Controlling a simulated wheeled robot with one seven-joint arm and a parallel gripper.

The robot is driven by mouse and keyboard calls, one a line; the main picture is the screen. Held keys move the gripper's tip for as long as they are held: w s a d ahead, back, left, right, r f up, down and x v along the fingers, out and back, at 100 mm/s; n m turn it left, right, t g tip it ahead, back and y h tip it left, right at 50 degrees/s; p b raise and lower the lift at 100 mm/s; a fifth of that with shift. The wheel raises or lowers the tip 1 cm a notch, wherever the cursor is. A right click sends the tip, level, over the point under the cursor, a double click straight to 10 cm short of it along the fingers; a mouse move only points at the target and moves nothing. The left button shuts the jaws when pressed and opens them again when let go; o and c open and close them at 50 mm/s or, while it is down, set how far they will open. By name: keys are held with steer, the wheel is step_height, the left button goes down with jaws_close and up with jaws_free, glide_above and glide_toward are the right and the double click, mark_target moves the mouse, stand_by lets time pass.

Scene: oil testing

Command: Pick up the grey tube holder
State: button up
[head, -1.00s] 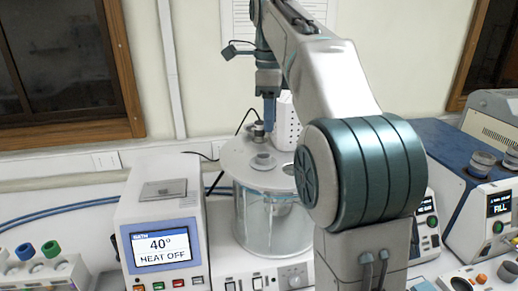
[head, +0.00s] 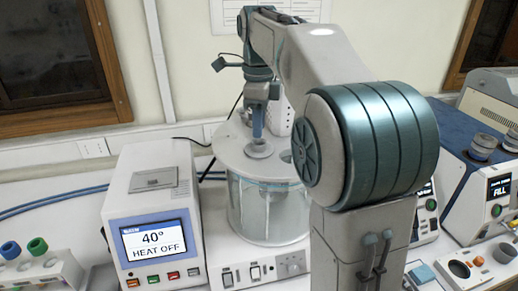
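The grey tube holder (head: 259,150) is a small round flanged piece on the pale lid (head: 228,150) of the glass bath (head: 268,212). It stands near the middle of the lid. My gripper (head: 258,132) points straight down right above it, with the blue-grey fingertips at or just over its top. I see the fingers edge-on, so I cannot tell if they touch or grip the holder, or how wide apart they are. My arm hides the right part of the bath and lid.
The heater unit (head: 155,225) reading 40° HEAT OFF stands left of the bath. A tube rack (head: 38,270) with coloured caps is at far left. A blue machine (head: 455,150) with grey cylinders (head: 485,146) stands at right.

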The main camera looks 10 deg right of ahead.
mark_target(258, 141)
steer(key=f, duration=0.5)
steer(key=shift+w+f, duration=0.3)
steer(key=shift+w, duration=0.05)
steer(key=shift+c, duration=0.3)
jaws_close()
